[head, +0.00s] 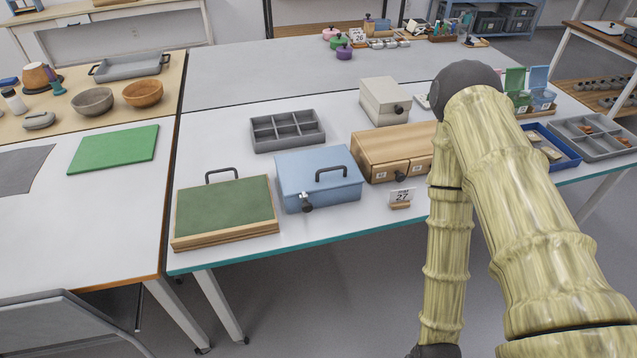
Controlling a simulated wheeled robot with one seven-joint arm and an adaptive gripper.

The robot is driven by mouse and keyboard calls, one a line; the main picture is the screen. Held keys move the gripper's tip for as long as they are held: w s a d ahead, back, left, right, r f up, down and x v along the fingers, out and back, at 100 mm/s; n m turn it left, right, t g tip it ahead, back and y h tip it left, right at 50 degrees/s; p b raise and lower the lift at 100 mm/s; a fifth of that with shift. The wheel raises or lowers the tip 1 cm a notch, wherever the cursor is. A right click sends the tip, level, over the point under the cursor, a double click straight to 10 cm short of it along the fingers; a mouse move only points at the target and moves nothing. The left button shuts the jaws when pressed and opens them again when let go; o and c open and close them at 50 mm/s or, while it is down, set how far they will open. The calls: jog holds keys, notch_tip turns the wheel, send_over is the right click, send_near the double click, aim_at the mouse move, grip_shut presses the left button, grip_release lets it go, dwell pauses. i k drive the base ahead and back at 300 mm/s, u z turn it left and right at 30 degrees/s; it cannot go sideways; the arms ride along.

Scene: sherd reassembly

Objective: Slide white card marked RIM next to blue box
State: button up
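A light blue box (296,178) with a dark top handle and a dark knob at its front stands near the front edge of the white table. No card that I can read as RIM shows. My arm hangs down at the right, and a dark part of it is cut by the bottom edge; my gripper's fingers are not in view.
A green-topped wooden case (225,211) stands close left of the box. A grey divided tray (287,130) lies behind it. The wooden drawer unit (385,150) is at its right. My arm hides part of the table's right side. A narrow front strip is clear.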

aim_at(398, 199)
jog(key=z, duration=2.75)
jog(key=k, duration=1.7)
jog(key=u, duration=1.75)
